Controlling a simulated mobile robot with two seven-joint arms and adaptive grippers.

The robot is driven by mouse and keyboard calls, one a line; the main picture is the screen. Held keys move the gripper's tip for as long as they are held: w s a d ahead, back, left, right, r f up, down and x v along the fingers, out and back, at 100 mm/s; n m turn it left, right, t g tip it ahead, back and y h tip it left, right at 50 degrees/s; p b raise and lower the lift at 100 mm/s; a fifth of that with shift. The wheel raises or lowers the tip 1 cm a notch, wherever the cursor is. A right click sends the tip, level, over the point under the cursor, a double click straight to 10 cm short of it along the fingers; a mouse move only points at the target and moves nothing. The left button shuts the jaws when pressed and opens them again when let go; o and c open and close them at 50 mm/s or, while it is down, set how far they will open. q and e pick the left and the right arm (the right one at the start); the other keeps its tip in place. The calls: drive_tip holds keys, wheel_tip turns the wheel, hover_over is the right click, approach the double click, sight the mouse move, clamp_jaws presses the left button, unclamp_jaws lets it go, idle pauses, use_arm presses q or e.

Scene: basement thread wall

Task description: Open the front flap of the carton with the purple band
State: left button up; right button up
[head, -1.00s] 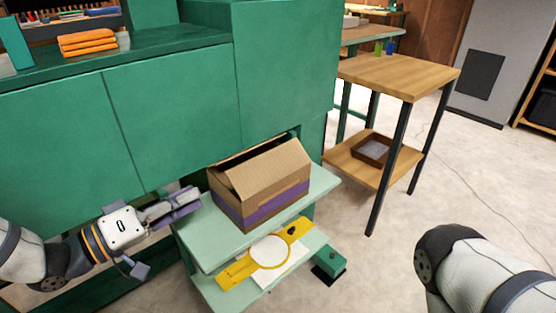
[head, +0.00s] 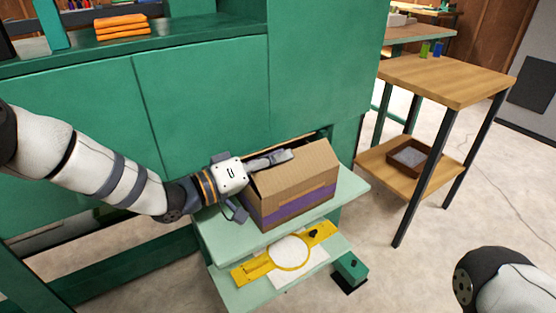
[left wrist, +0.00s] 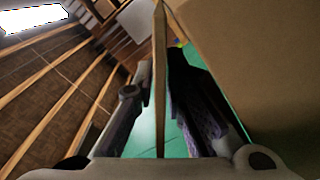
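The brown carton with the purple band (head: 290,192) stands on the pale green shelf (head: 352,190). Its near top flap slopes up toward the back. My left gripper (head: 272,159) reaches in from the left at the carton's upper left, with its fingers over the top edge. In the left wrist view, a thin cardboard flap edge (left wrist: 160,70) stands between the two fingers of the left gripper (left wrist: 165,105). Green shows between the left-hand finger and the flap, so the fingers look open around it. The carton's inside is hidden. My right gripper is out of view; only its arm shows.
Green cabinets (head: 205,100) rise behind and left of the carton. A yellow frame with a white disc (head: 287,253) lies on a lower pale ledge. A green block (head: 351,268) is on the floor. A wooden table (head: 445,80) stands right, with clear floor before it.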

use_arm(q)
clamp_jaws()
